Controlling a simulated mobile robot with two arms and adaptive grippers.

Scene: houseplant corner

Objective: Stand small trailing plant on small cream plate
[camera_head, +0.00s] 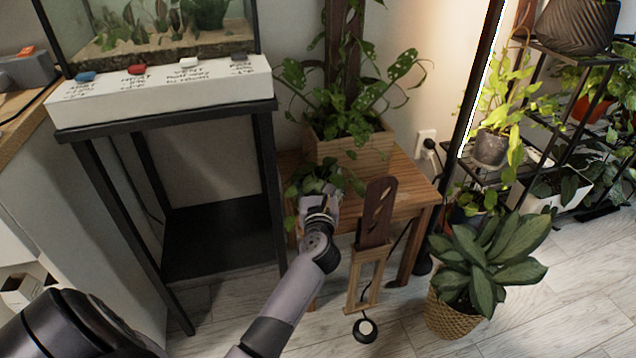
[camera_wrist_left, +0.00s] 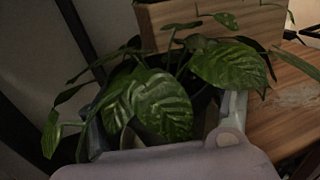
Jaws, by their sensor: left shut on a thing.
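The small trailing plant (camera_head: 313,178) has green leaves and hangs over the left front part of the wooden table (camera_head: 408,184). My left gripper (camera_head: 318,198) is shut on it, with the arm reaching in from below. In the left wrist view, the plant's patterned leaves (camera_wrist_left: 162,105) spread over the gripper (camera_wrist_left: 165,135) and hide most of its pot. The small cream plate cannot be made out in either view; the plant and gripper cover that part of the table. I cannot tell whether the pot touches anything below. My right gripper is not in view.
A wooden planter (camera_head: 352,150) with a larger spotted plant stands just behind. A wooden piece with a dark slotted top (camera_head: 375,212) stands at the table's front. A black stand (camera_head: 165,118) bears a tank on the left. A basket plant (camera_head: 453,309) stands right on the floor.

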